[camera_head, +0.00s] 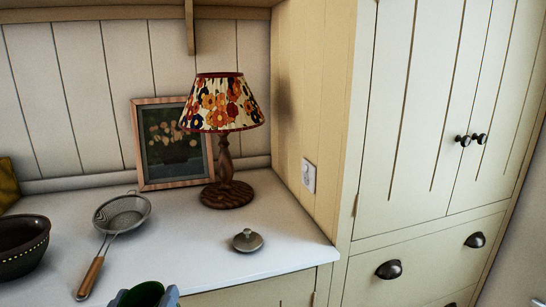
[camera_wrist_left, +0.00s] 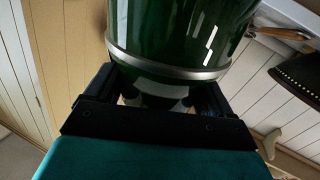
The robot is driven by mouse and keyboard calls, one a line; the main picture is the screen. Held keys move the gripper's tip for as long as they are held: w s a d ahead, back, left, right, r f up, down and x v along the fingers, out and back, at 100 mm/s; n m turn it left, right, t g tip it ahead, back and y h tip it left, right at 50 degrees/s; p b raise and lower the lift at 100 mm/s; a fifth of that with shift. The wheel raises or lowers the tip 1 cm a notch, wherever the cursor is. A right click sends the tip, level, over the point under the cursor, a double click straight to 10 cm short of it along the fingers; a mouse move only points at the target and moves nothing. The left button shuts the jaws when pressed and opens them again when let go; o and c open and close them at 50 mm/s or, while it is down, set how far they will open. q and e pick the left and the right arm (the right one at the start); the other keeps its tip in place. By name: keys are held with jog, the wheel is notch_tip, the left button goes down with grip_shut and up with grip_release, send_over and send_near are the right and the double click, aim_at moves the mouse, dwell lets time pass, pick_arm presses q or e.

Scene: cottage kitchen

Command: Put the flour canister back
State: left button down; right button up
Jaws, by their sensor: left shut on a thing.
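The flour canister appears to be the dark green, glossy cylinder with a metal band (camera_wrist_left: 175,35) that fills the upper middle of the left wrist view. Its dark green top (camera_head: 143,293) shows at the bottom edge of the head view, in front of the counter. My left gripper (camera_wrist_left: 155,100) is shut on it, with a black jaw on each side near its lower part. A small round grey lid with a knob (camera_head: 247,240) lies on the counter near its front right edge. Most of the canister is cut off in the head view. My right gripper is out of view.
On the white counter (camera_head: 185,255) are a lamp (camera_head: 224,115), a framed picture (camera_head: 172,150), a sieve (camera_head: 122,213) and a dark bowl (camera_head: 22,245). A cream cupboard (camera_head: 410,120) stands at the right. The counter is bare between the sieve and the lid.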

pick_arm(q)
jog(key=shift+s+d+f, duration=0.2)
jog(key=shift+d+f, duration=0.5)
jog(key=shift+d, duration=0.15)
